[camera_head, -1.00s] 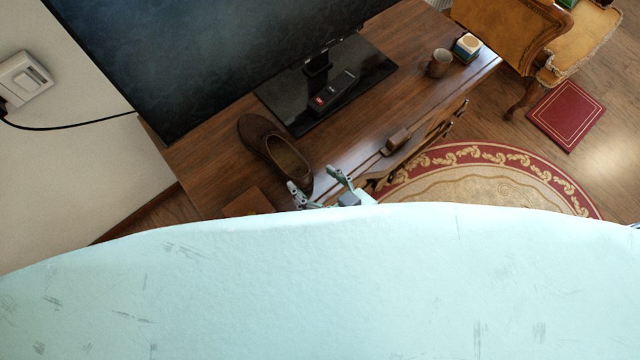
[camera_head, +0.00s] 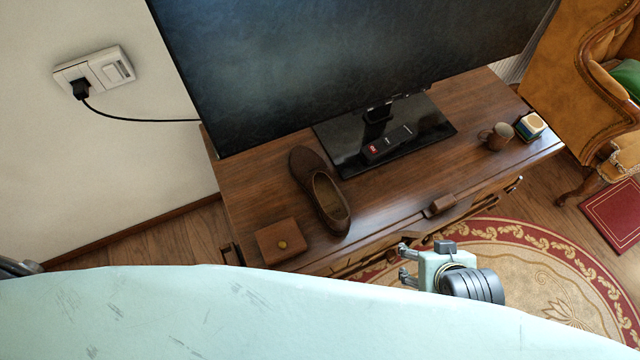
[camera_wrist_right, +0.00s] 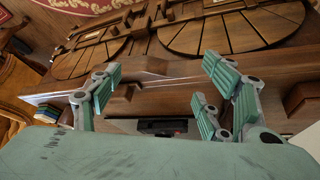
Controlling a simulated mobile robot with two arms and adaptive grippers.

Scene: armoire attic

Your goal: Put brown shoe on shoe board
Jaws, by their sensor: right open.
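The brown shoe (camera_head: 320,190) lies on the wooden TV cabinet (camera_head: 245,185) in the head view, between a small brown box and the TV base. Its opening faces up and its opening end is toward the cabinet's front edge. My right gripper (camera_head: 403,264) is open and empty, in front of the cabinet edge, to the right of the shoe and apart from it. Its spread fingers also show in the right wrist view (camera_wrist_right: 160,95), with the cabinet front beyond them. I cannot make out the shoe there. My left gripper and the shoe board are not in view.
The TV (camera_head: 330,60) stands behind the shoe, with a remote (camera_head: 388,143) on its base. A brown box (camera_head: 282,242) is left of the shoe. A mug (camera_head: 497,137) and a small stack (camera_head: 530,126) stand at the right end. An armchair (camera_head: 590,90) is beyond; a rug (camera_head: 500,255) lies in front.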

